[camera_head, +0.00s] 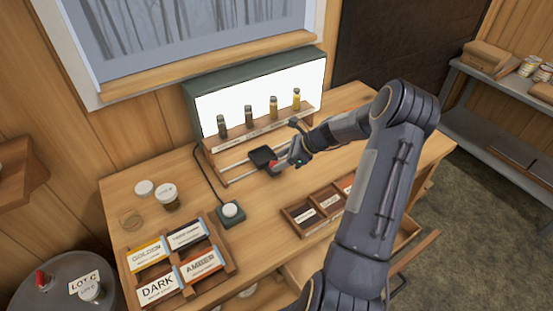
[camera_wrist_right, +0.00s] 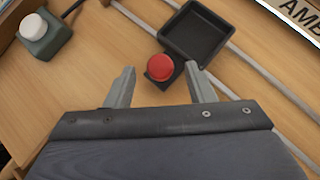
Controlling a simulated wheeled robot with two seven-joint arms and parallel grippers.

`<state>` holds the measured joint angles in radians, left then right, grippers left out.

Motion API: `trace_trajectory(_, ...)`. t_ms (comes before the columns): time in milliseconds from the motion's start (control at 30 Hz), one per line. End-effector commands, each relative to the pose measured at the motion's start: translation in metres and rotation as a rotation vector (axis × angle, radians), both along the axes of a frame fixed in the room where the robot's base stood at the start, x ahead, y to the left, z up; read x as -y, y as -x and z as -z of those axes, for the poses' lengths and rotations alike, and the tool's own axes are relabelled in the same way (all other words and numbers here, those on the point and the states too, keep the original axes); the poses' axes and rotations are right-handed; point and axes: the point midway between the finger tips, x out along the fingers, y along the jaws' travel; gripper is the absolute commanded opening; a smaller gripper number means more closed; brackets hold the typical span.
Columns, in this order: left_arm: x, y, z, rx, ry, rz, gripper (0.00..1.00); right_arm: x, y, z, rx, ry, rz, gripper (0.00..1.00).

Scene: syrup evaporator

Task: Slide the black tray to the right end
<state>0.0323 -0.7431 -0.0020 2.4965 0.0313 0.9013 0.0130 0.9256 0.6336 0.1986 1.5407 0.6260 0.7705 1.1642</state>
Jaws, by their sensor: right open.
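The black tray (camera_head: 262,156) sits on two pale rails (camera_head: 238,179) in front of the light box, around the middle of their visible length. In the right wrist view the tray (camera_wrist_right: 194,34) is an empty square dish, with a red knob (camera_wrist_right: 160,67) on a small black block at its near side. My right gripper (camera_head: 284,164) is at the tray's near right side in the head view. In the wrist view its two fingers (camera_wrist_right: 160,88) are open, with the knob just ahead of and between their tips. I cannot tell whether they touch it. My left gripper is not in view.
A lit box (camera_head: 262,88) with several sample vials on a ledge stands behind the rails. A green box with a white button (camera_head: 231,212) is at the left, its cable running behind. A wooden divided box (camera_head: 320,208) and a card rack (camera_head: 178,262) stand nearer.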

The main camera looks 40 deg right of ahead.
Motion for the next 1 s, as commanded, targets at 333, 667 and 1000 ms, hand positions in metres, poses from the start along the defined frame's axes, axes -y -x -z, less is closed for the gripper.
trace_trajectory(333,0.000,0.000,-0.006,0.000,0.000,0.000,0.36,-0.009,-0.012,0.015,0.001,0.001,0.000,0.49)
trace_trajectory(667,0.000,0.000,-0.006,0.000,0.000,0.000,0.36,-0.009,-0.012,0.015,0.001,0.001,0.000,0.26)
trace_trajectory(1000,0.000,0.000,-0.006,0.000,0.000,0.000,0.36,-0.009,-0.012,0.015,0.001,0.001,0.000,0.00)
